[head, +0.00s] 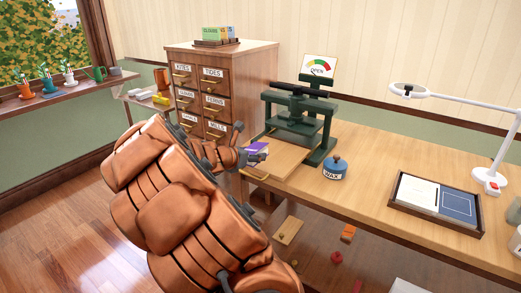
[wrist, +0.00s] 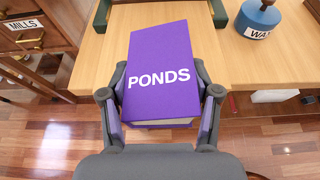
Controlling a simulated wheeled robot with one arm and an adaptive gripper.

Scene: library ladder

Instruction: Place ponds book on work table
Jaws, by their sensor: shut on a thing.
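The purple PONDS book (wrist: 165,75) is between the fingers of my gripper (wrist: 158,100), which is shut on it. In the wrist view the cover faces up with its white title readable. The book overlaps the front edge of the wooden work table (wrist: 110,70) in that view; I cannot tell whether it touches the top. In the head view the book (head: 257,150) shows small at the table's left end, beside the cabinet, and my gripper (head: 247,156) is partly hidden by my arm. The work table (head: 385,170) runs to the right.
A green press (head: 300,120) stands on the table behind the book, with a blue WAX pot (head: 335,168) to its right. A dark tray (head: 437,203) and a white lamp (head: 490,180) are farther right. A labelled drawer cabinet (head: 245,85) stands left. Bare tabletop lies between pot and tray.

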